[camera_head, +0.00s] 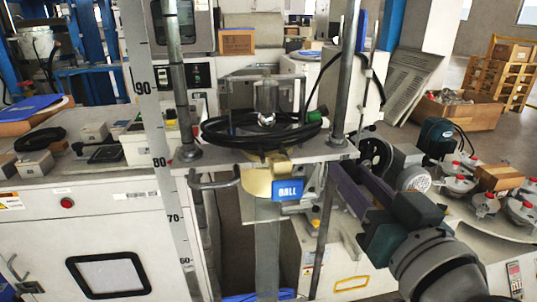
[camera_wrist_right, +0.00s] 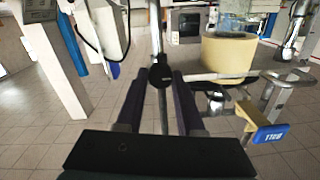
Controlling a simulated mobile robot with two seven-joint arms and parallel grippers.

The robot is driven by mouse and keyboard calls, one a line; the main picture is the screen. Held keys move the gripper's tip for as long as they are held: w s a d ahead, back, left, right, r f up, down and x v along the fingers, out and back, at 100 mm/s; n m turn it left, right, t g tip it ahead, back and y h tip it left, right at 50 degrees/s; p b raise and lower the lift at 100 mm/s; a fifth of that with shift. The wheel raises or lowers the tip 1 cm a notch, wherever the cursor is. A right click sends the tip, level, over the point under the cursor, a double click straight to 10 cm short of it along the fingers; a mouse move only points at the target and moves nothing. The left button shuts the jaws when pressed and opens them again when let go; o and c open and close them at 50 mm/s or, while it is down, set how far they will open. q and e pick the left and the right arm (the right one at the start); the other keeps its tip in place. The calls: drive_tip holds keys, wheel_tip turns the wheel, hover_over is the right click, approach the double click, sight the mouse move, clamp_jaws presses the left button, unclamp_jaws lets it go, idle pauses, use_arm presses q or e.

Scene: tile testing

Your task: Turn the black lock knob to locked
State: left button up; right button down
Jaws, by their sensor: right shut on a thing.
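The black lock knob (camera_wrist_right: 160,76) is a small round dark piece in the right wrist view, between the tips of my right gripper's two purple-grey fingers. My right gripper (camera_wrist_right: 160,80) is shut on it. In the head view my right arm comes in from the lower right, and its gripper (camera_head: 338,176) reaches to the right end of the test stand's plate. There the knob is hidden or too small to make out, and I cannot read its turn angle. My left gripper is in neither view.
A blue "BALL" tag (camera_head: 289,190) hangs at the front of the test stand, left of my gripper. A black cable coil (camera_head: 222,134) lies on the plate (camera_head: 335,153). Metal posts (camera_head: 346,70) rise beside it. Grey-white pots with red knobs (camera_head: 486,205) stand at right.

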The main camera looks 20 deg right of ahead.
drive_tip(key=shift+m, duration=0.3)
drive_tip(key=m, duration=1.3)
drive_tip(key=shift+f, duration=0.15)
drive_tip(key=m, duration=0.3)
drive_tip(key=shift+m+b, duration=0.3)
drive_tip(key=shift+m, duration=0.4)
drive_tip(key=shift+m+h, duration=0.3)
